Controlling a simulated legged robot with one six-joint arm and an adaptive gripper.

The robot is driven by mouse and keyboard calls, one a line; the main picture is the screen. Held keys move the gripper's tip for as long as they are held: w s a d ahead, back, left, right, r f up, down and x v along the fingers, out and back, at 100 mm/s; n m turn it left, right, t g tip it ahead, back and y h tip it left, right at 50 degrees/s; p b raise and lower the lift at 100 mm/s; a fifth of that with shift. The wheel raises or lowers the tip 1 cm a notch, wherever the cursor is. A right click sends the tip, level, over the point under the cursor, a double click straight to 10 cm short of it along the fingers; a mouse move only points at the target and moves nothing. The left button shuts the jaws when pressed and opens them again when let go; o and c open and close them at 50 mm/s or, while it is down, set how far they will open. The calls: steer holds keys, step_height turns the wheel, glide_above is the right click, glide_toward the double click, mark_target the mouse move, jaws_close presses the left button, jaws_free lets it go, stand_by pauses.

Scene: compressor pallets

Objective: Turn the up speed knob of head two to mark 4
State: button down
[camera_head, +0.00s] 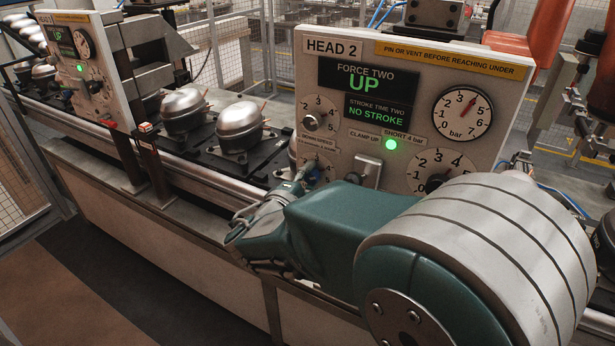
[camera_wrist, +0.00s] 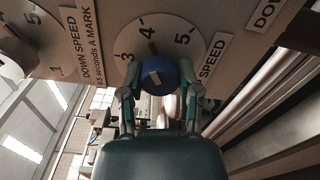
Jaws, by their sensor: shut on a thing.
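In the wrist view my gripper (camera_wrist: 158,92) has its two fingers shut on the sides of a blue knob (camera_wrist: 153,70). The knob's dial shows 3, 4 and 5, and a short red line sits by the 4. A pale mark shows on the knob's face; I cannot tell exactly where it points. A finger partly covers the label ending in "SPEED" (camera_wrist: 212,60). In the camera_head view the head two panel (camera_head: 410,75) reads "UP". My gripper (camera_head: 306,172) is at its lower left, where my arm hides much of the lower dial.
Above the held knob is the grey down speed knob (camera_head: 315,121). A clamp lever (camera_head: 367,170) and another dial (camera_head: 437,182) are to its right, close to my arm. Metal compressors (camera_head: 239,126) on black pallets stand left of the panel. Another panel (camera_head: 82,65) is farther left.

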steer(key=shift+d, duration=0.15)
steer(key=shift+c, duration=2.4)
jaws_free()
steer(key=shift+o, duration=0.9)
steer(key=shift+d, duration=0.2)
steer(key=shift+a, duration=0.2)
steer(key=shift+s+a, duration=0.15)
steer(key=shift+a, duration=0.1)
steer(key=v, duration=1.1)
steer(key=shift+s, duration=0.2)
steer(key=shift+f, duration=0.15)
